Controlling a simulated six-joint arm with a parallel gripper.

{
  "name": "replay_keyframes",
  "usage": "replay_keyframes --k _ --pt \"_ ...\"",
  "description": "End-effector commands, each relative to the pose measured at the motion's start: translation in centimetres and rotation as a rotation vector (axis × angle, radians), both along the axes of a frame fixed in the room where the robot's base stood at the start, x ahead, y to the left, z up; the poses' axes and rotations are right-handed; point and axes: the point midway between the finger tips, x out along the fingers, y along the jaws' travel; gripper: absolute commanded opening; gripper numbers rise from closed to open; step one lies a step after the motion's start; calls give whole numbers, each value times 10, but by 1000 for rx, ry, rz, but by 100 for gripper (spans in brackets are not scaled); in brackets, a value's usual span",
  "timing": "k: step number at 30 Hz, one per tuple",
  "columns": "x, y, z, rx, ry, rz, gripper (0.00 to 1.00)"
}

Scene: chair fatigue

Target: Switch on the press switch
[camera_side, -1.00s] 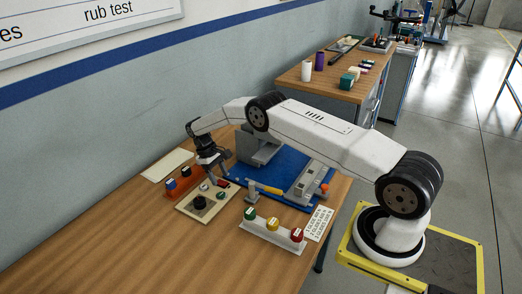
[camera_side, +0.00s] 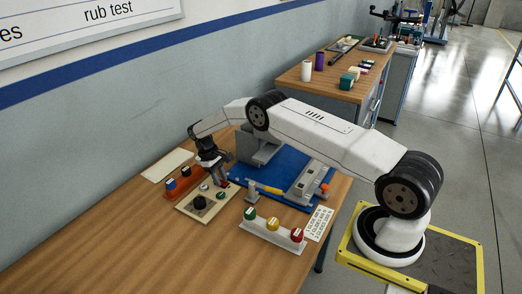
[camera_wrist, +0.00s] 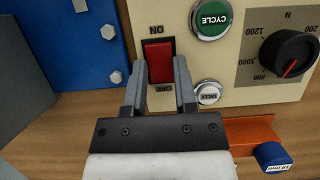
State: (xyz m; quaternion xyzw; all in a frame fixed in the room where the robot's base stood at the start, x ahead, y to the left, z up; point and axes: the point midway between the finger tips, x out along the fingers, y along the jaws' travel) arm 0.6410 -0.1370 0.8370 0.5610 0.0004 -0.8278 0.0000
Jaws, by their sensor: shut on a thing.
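The press switch (camera_wrist: 159,62) is a red rocker in a black frame on a cream control panel (camera_wrist: 205,12). In the wrist view its labels read upside down, ON at the top and OFF at the bottom. My gripper (camera_wrist: 160,72) has a grey finger on each side of the red rocker, near its OFF end, and is shut on it. In the side view my gripper (camera_side: 217,180) is down at the panel's far right corner. It mostly hides the switch there. How far the rocker is tilted is hard to tell.
The panel also has a green CYCLE button (camera_wrist: 210,18), a white RALLY button (camera_wrist: 208,93) and a black dial (camera_wrist: 288,52). An orange holder (camera_wrist: 245,133) with a blue-capped piece (camera_wrist: 274,157) lies close by. A blue fixture plate (camera_wrist: 60,40) borders the panel.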

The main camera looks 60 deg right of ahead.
Motion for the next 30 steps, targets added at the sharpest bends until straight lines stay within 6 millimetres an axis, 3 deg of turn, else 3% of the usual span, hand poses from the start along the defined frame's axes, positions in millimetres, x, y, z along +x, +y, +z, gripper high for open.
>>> replay_keyframes --k 30 --pt "-6 0 1 0 -250 -1 0"
